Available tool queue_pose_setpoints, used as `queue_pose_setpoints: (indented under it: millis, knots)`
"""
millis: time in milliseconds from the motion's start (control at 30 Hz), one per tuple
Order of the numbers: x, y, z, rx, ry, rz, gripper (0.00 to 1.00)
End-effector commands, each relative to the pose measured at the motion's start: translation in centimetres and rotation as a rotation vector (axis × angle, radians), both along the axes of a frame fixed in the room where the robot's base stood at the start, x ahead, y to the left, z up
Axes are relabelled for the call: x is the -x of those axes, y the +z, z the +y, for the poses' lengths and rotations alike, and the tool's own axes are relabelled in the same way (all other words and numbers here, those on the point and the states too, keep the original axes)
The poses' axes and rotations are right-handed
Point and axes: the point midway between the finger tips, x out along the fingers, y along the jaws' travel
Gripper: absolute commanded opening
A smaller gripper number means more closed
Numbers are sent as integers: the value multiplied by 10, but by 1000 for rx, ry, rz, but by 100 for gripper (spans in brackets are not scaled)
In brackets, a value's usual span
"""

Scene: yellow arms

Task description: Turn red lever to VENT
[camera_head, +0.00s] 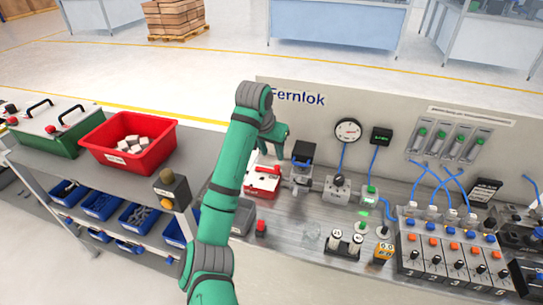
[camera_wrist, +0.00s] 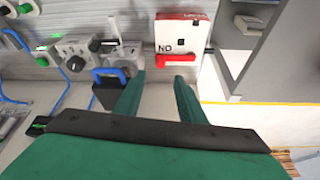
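The red lever (camera_wrist: 176,58) lies crosswise on the face of a white box with a red edge (camera_wrist: 194,36) in the wrist view. The letters "NO" show beside the lever; no VENT mark is readable. In the head view the red and white box (camera_head: 262,181) stands on the bench behind my arm, partly hidden. My gripper (camera_wrist: 158,80) has its two green fingers spread with nothing between them. The fingertips are close to the lever in the wrist view, but I cannot tell whether they touch it. My gripper (camera_head: 284,142) also shows in the head view, above the box.
A valve with a blue handle (camera_wrist: 108,76) is close to one finger. A grey block (camera_wrist: 248,38) stands on the other side of the box. A gauge (camera_head: 348,131), blue tubes and a row of switch modules (camera_head: 450,255) fill the bench's right. A red bin (camera_head: 126,140) is left.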

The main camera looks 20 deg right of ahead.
Motion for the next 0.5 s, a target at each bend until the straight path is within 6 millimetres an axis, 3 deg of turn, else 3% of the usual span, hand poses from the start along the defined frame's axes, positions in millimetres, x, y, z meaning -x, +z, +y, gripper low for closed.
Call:
queue_pose_setpoints:
  millis: [167, 500]
  knots:
    - [-4, -14, -5, -2, -1, 3, 36]
    - [-20, -68, -20, -2, -1, 3, 36]
